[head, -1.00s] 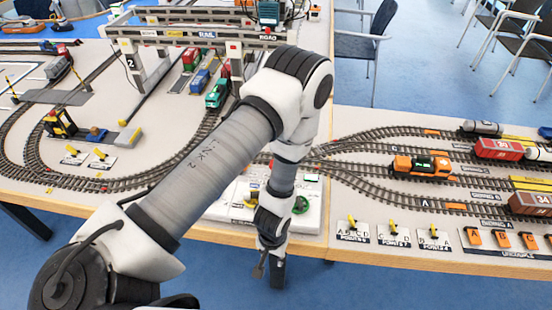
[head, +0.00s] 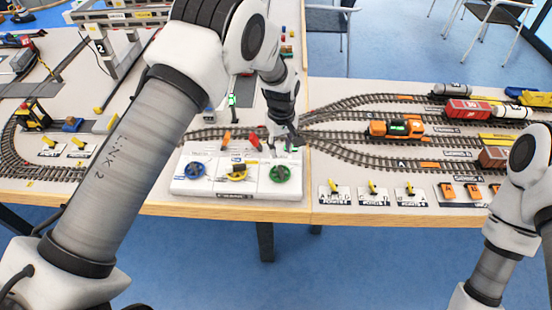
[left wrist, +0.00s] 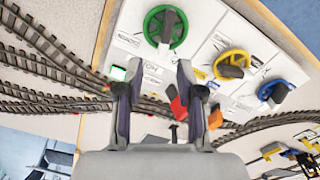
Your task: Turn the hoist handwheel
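A white control panel (head: 215,187) at the table's front edge carries a blue handwheel (head: 195,170), a yellow handwheel (head: 238,173) and a green handwheel (head: 280,174). Their labels are too small to tell which one is the hoist's. My left gripper (head: 284,143) is over the panel's back right, just behind the green wheel. In the left wrist view its two fingers (left wrist: 156,75) are apart with nothing between them. There the green wheel (left wrist: 165,27) lies beyond the fingertips, with the yellow (left wrist: 232,65) and blue (left wrist: 272,92) wheels to the right. My right gripper is out of view.
A red lever (head: 254,142) and an orange lever (head: 227,137) stand at the panel's back edge, close to my left gripper. Tracks with an orange locomotive (head: 394,128) run to the right. Point levers (head: 373,189) line the front edge. My left arm hides part of the gantry area.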

